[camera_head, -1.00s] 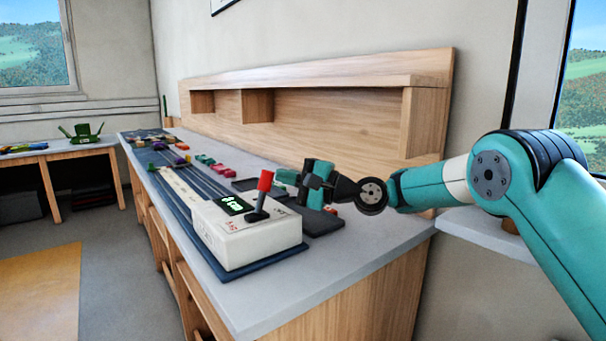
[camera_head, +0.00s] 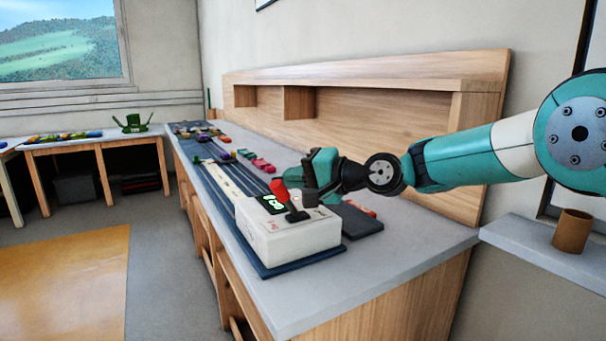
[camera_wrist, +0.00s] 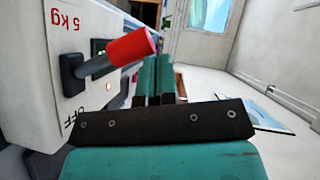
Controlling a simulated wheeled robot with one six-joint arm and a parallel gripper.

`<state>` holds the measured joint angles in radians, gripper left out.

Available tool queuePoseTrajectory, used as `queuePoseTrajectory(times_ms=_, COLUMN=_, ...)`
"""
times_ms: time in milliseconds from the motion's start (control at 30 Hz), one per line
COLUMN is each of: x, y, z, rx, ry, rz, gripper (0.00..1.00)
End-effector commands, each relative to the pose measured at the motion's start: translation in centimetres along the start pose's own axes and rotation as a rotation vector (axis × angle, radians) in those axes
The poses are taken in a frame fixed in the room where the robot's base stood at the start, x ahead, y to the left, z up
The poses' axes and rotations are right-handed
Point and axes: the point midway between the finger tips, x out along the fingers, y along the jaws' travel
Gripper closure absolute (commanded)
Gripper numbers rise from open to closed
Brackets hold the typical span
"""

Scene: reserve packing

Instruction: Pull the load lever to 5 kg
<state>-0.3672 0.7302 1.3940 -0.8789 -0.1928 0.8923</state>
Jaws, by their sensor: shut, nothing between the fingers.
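The white load box (camera_head: 292,241) stands on the bench and carries a lever with a red grip (camera_head: 279,188). In the head view the lever leans left, towards the red lettering. The wrist view shows the red grip (camera_wrist: 132,46) close up, with red "5 kg" above the lever's base and "OFF" below it. The lever tilts somewhat to the "5 kg" side. The small display (camera_head: 272,203) is lit green, its figure unclear. My gripper (camera_head: 309,182) is shut and empty just right of the lever; its fingers (camera_wrist: 155,78) are beside the grip. I cannot tell whether they touch.
The box stands on a dark blue mat (camera_head: 262,266) on the grey bench (camera_head: 400,258). A dark tray (camera_head: 358,222) lies close behind it. Several small coloured items lie farther along the bench. A wooden back panel with a shelf (camera_head: 380,75) rises behind. The bench's front right corner is clear.

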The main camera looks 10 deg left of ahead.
Motion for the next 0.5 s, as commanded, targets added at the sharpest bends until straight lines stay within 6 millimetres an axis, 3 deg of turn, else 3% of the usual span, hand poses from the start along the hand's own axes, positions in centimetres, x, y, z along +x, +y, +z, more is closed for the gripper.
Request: queuePoseTrajectory(times_ms=500, x=0.47, y=-0.05, z=0.75, rx=0.002, ry=-0.004, rz=0.000, gripper=1.00)
